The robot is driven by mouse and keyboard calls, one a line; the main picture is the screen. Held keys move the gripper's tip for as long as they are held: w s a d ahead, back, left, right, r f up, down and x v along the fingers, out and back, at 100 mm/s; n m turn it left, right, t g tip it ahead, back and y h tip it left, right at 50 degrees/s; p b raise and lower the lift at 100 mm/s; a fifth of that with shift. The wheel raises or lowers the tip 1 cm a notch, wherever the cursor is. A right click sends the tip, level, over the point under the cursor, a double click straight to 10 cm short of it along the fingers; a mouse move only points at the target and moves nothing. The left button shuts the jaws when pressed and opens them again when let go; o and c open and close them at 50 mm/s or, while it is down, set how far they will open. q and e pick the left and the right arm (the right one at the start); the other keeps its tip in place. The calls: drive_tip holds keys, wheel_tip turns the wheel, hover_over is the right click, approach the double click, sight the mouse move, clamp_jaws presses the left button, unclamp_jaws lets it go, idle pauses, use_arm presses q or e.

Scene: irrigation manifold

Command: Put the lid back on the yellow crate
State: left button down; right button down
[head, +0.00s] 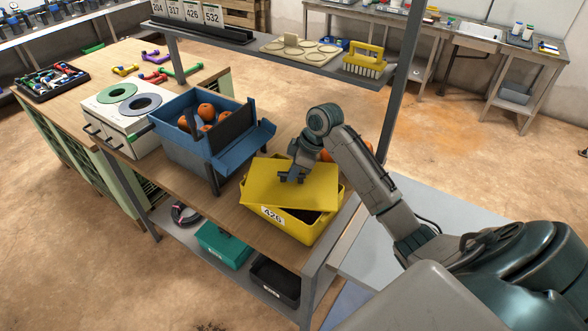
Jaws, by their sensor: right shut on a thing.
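The yellow crate (302,233) stands at the front right end of the wooden bench and bears a label reading 426. The flat yellow lid (262,190) is over the crate, turned and offset towards the left and back. Part of the crate's dark inside shows along the front right. I cannot tell whether the lid touches the rim. My right gripper (291,179) reaches down from the right and is shut on the lid near its middle. The exact grip point is partly hidden by the fingers. My left gripper is not in view.
A blue bin (183,159) with oranges stands left of the crate, its blue flap close to the lid. More oranges (329,154) show behind my right arm. A shelf post (397,85) rises behind. A teal crate (222,243) and a black bin (276,279) sit below.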

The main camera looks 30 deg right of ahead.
drive_tip(key=shift+f+p, duration=0.2)
drive_tip(key=shift+p, duration=0.15)
idle(1.0)
drive_tip(key=shift+p, duration=0.4)
idle(0.5)
drive_tip(key=c, duration=0.9)
unclamp_jaws()
drive_tip(key=shift+r+p, duration=2.35)
drive_tip(key=shift+p, duration=0.1)
drive_tip(key=shift+r+p, duration=0.65)
drive_tip(key=shift+r, duration=0.55)
